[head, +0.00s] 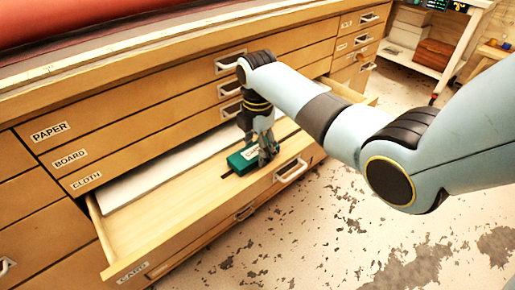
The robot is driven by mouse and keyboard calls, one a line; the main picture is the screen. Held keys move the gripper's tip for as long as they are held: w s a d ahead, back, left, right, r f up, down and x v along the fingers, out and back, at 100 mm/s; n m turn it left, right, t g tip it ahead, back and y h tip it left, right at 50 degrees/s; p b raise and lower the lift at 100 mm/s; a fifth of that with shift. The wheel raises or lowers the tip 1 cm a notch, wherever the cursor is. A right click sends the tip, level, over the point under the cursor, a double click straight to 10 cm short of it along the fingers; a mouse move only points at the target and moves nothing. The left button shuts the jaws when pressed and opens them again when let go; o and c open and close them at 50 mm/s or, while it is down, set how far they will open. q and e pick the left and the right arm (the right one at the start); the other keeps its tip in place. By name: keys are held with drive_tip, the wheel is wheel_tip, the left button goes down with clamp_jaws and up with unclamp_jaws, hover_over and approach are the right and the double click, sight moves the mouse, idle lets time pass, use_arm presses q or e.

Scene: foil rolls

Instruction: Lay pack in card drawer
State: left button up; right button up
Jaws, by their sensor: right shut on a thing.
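The card drawer (158,222) is pulled open, with its CARD label at the lower left of its front. A teal green pack (240,162) with a pale label is inside the drawer, towards its right half. My right gripper (265,160) points down with its fingers at the pack's right end, shut on it. The fingers hide part of that end. I cannot tell whether the pack touches the drawer floor. White sheets (150,178) lie at the back of the drawer. My left gripper is not in view.
Shut drawers labelled PAPER, BOARD and CLOTH (87,181) are above the open one. A red surface (60,22) lies on the cabinet top. A white shelf cart (436,62) stands at the upper right. The worn floor (330,240) in front is clear.

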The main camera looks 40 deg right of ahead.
sight(257, 149)
drive_tip(key=shift+f, duration=0.1)
drive_tip(key=o, duration=1.2)
drive_tip(key=shift+o, duration=0.2)
wheel_tip(257, 149, up, 12)
drive_tip(key=p, duration=0.3)
drive_tip(key=shift+p, duration=0.3)
